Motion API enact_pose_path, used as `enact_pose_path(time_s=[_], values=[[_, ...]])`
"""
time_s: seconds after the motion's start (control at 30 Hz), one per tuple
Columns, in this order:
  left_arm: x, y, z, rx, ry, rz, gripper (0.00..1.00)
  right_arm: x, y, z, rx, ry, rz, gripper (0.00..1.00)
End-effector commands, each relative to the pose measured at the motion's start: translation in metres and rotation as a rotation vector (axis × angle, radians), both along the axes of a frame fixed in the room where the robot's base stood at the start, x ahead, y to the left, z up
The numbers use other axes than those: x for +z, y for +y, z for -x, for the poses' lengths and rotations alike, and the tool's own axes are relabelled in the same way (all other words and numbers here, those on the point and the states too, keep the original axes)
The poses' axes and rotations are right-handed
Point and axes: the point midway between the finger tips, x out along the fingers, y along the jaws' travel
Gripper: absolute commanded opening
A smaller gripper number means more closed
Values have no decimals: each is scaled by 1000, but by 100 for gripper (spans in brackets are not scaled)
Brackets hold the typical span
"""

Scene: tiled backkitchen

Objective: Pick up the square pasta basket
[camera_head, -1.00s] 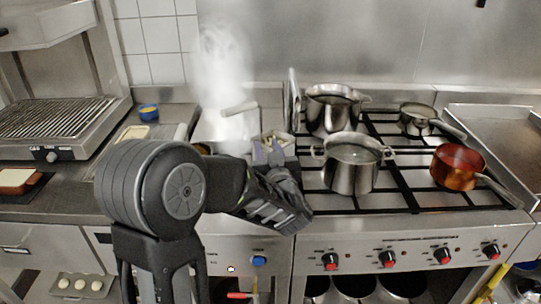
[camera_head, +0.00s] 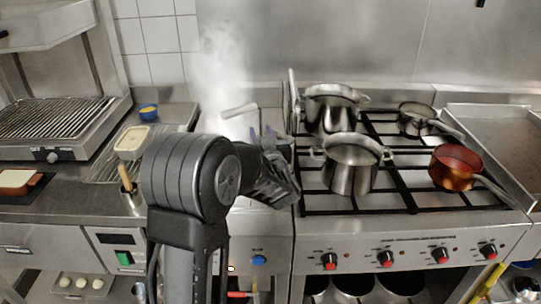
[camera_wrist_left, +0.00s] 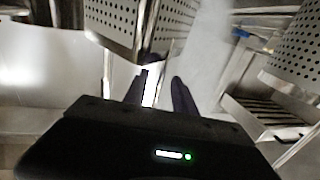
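A perforated metal basket with a flat-sided corner, likely the square pasta basket (camera_wrist_left: 122,22), fills the top left of the left wrist view. A second perforated basket (camera_wrist_left: 293,50) shows at the upper right there. In the head view, steam and my arm hide most of the baskets; a pale handle-like bar (camera_head: 240,110) shows in the steam. My left gripper (camera_head: 262,132) is over the cooker, left of the stove. In the wrist view its two dark fingers (camera_wrist_left: 159,76) are apart, just below the first basket, with a bright narrow strip between them. My right gripper is not in view.
A two-handled pot (camera_head: 352,178) and a taller pot (camera_head: 331,120) stand on the stove right of my gripper. A copper pan (camera_head: 457,180) is farther right. A tray (camera_head: 132,142) and a yellow-filled bowl (camera_head: 148,112) are on the left counter.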

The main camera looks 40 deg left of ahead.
Motion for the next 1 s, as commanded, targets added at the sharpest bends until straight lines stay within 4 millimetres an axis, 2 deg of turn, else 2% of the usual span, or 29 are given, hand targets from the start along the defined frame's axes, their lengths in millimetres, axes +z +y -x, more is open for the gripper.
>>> enact_pose_path(time_s=[0.1,0.67,1.0], values=[[0,5,-4,-1,1,-1,33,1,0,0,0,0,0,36],[0,4,-4,-1,0,0,33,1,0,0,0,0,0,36],[0,4,-4,-1,0,0,5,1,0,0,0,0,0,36]])
